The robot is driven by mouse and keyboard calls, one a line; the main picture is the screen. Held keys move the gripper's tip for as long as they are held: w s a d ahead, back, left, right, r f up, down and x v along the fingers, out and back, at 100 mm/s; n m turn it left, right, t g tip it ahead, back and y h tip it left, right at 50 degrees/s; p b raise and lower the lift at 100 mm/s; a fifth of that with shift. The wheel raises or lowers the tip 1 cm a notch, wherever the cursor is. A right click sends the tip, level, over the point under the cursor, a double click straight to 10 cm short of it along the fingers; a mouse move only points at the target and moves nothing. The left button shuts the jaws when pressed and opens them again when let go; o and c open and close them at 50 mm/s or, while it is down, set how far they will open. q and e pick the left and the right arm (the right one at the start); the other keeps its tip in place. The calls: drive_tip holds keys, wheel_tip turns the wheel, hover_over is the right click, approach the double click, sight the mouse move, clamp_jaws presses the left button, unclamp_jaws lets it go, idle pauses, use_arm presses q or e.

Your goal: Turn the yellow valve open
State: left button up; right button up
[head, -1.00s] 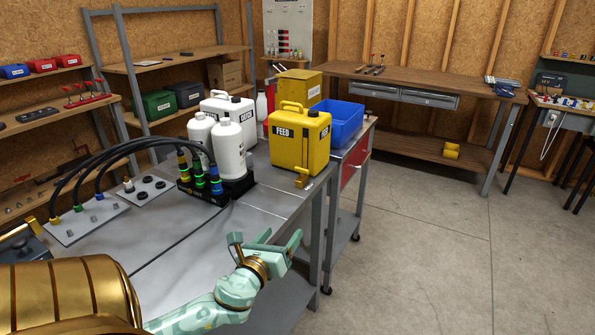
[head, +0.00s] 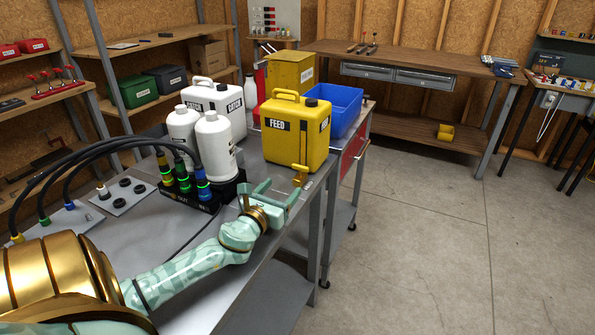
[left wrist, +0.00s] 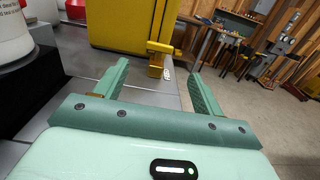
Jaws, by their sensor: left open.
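The yellow valve (head: 300,176) sticks out low on the front of the yellow FEED can (head: 284,143), which stands at the table's far right corner. In the left wrist view the valve (left wrist: 157,52) is a T shape with a crossbar on top, below the yellow can (left wrist: 128,22). My left gripper (head: 281,190) is open and empty, just in front of the valve. In the left wrist view its two fingers (left wrist: 159,72) stand apart, with the valve between and beyond their tips. I cannot tell any contact. My right gripper is not in view.
White bottles (head: 215,146) and a black block with coloured hose couplings (head: 198,203) stand left of the gripper. A white CATCH can (head: 216,100) is behind them. A blue bin (head: 345,108) stands right of the FEED can. The floor (head: 420,240) to the right is clear.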

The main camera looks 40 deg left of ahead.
sight(299, 169)
use_arm(q)
drive_tip(key=b+x, duration=0.2)
drive_tip(key=x, duration=0.7)
drive_tip(key=shift+w+f, duration=0.15)
drive_tip(key=shift+f, duration=0.05)
drive_tip(key=shift+w+a, duration=0.1)
drive_tip(key=shift+w, duration=0.3)
drive_tip(key=shift+w+a+r, duration=0.1)
drive_tip(key=shift+w, duration=0.1)
drive_tip(key=c, duration=1)
